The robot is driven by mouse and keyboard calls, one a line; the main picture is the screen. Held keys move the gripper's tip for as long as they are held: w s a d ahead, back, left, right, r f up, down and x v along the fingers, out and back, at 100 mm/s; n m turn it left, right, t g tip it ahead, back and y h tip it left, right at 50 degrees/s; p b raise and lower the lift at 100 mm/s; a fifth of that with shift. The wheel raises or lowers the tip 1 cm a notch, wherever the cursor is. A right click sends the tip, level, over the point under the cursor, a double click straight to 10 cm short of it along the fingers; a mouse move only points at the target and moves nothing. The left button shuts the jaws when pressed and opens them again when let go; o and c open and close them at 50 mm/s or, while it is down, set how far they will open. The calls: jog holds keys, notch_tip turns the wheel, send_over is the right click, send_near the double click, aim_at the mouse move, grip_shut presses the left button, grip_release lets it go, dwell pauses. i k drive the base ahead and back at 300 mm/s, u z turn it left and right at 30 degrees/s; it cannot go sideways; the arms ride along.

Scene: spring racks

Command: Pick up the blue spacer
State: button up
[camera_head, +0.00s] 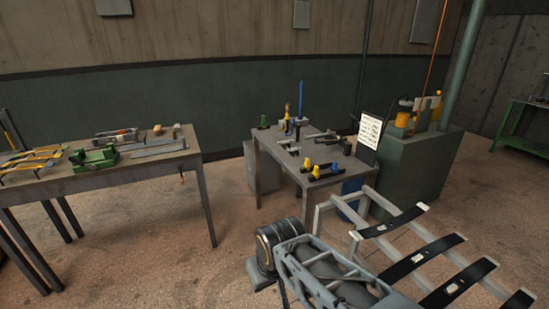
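A small blue piece (334,167) sits near the front edge of the middle grey table (268,148), beside a yellow piece (315,172). It looks like the blue spacer, but it is too small to be sure. A tall thin blue rod (301,97) stands upright further back on the same table. I cannot make out the fingers of my gripper. A grey lattice link and a dark joint of my arm show at the bottom centre, in front of the table and apart from it.
A long table (193,160) at the left holds a green vise (95,158) and tools. A dark green cabinet (420,170) stands behind the middle table at the right. A pale rack with black strips (425,258) fills the lower right. Floor (150,270) is clear at lower left.

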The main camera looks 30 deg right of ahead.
aim_at(335, 168)
jog(key=u, duration=0.25)
jog(key=i, duration=1.75)
jog(key=z, duration=0.8)
jog(key=i, duration=0.9)
jog(key=z, duration=1.4)
jog(key=i, duration=0.4)
jog(key=z, duration=0.3)
